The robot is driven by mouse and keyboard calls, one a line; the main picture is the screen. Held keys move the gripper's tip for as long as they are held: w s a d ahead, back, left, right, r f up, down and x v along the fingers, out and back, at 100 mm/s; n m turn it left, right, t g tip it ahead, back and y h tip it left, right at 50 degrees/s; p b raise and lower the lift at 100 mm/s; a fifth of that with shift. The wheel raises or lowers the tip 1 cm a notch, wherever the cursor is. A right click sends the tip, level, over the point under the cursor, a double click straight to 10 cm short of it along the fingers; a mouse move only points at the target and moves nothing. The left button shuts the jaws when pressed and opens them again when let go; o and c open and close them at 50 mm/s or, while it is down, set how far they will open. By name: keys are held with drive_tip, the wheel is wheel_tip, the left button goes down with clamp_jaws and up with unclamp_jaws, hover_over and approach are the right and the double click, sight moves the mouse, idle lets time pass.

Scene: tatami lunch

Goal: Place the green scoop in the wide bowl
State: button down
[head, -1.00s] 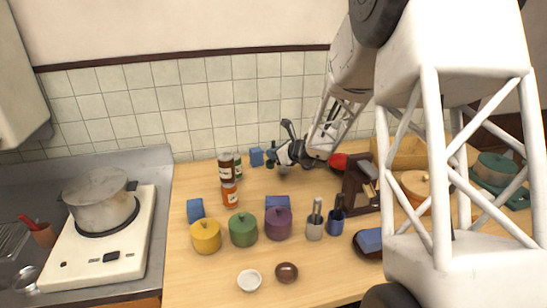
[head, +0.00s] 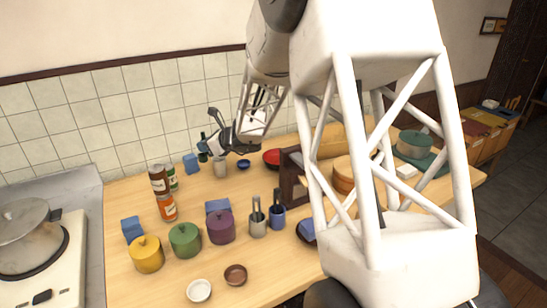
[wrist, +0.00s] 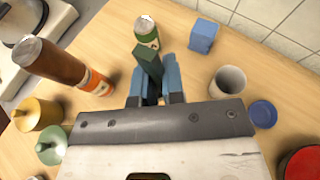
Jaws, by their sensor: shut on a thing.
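My gripper (wrist: 155,90) is shut on the dark green scoop (wrist: 149,64), which stands up between the blue fingers in the wrist view. In the head view my gripper (head: 206,143) is at the back of the table, and the scoop shows as a small dark green piece (head: 203,156) under it, seemingly above the tabletop. The scoop's full shape cannot be made out. A red bowl (head: 272,158), the widest bowl I see, sits to the right of my gripper, partly behind my arm. It also shows at the wrist view's lower right corner (wrist: 302,163).
Near my gripper stand a beige cup (wrist: 228,80), a small blue dish (wrist: 263,113), a blue block (wrist: 203,36) and a green-labelled can (wrist: 146,30). A dark wooden stand (head: 290,178) is right of the cup.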

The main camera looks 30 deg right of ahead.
wheel_tip(320, 180, up, 3)
drive_tip(key=shift+r, duration=0.1)
drive_tip(key=w+d+m+h, duration=0.1)
drive_tip(key=w+d, duration=0.1)
drive_tip(key=d, duration=1.3)
drive_tip(key=w+d, duration=0.2)
drive_tip(key=d, duration=1.2)
drive_tip(key=shift+t, duration=0.4)
drive_tip(key=shift+s+d+f, duration=0.1)
drive_tip(key=shift+f, duration=2.65)
wheel_tip(320, 180, down, 6)
drive_tip(key=shift+f, duration=0.15)
drive_tip(key=shift+f, duration=1.85)
